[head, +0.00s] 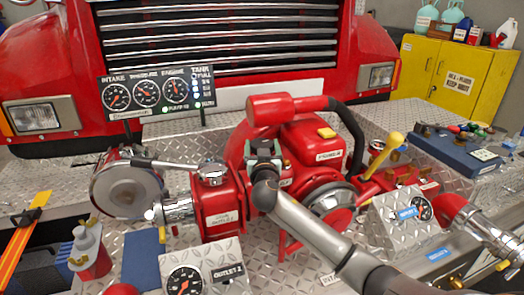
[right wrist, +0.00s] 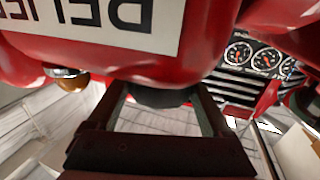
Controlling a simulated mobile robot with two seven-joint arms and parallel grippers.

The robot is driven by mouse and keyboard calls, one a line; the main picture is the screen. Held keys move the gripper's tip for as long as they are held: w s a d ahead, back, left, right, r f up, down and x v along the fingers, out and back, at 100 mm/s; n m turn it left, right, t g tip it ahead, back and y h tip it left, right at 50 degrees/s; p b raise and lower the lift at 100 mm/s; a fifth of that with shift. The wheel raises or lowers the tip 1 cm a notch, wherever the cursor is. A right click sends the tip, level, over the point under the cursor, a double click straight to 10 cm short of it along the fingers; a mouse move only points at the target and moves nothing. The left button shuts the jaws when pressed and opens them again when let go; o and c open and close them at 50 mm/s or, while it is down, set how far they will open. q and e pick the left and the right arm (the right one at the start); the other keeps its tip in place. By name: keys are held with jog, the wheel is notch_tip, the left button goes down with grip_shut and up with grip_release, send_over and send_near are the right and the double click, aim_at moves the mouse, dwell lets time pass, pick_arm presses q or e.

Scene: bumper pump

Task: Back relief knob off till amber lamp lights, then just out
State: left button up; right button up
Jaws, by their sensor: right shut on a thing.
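My right gripper (head: 264,150) reaches to the front of the red pump (head: 312,135). In the right wrist view its two fingers are shut on the dark relief knob (right wrist: 160,97), under the red housing. An upside-down label (right wrist: 95,18) reading "RELIEF" sits on that housing. An amber dome (right wrist: 68,82) with a bright metal collar, likely the amber lamp, is left of the knob; it looks dull, and I cannot tell if it is lit. In the head view the gripper hides the knob. My left gripper is in neither view.
A gauge panel (head: 150,92) with a green light stands behind, left of the pump. A yellow-knobbed lever (head: 393,142) and a gauge box (head: 405,222) are at right. An outlet gauge box (head: 205,270) stands in front. A yellow cabinet (head: 450,80) is at back right.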

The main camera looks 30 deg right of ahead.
jog(key=shift+n+t+y, duration=0.4)
jog(key=shift+n+y, duration=0.1)
jog(key=shift+y, duration=0.2)
jog(key=o, duration=1.2)
jog(key=shift+c, duration=0.2)
jog(key=b+v, duration=0.1)
jog(key=v, duration=1.1)
jog(key=shift+s+b, duration=0.25)
jog(key=shift+b, duration=0.1)
jog(key=shift+a, duration=0.15)
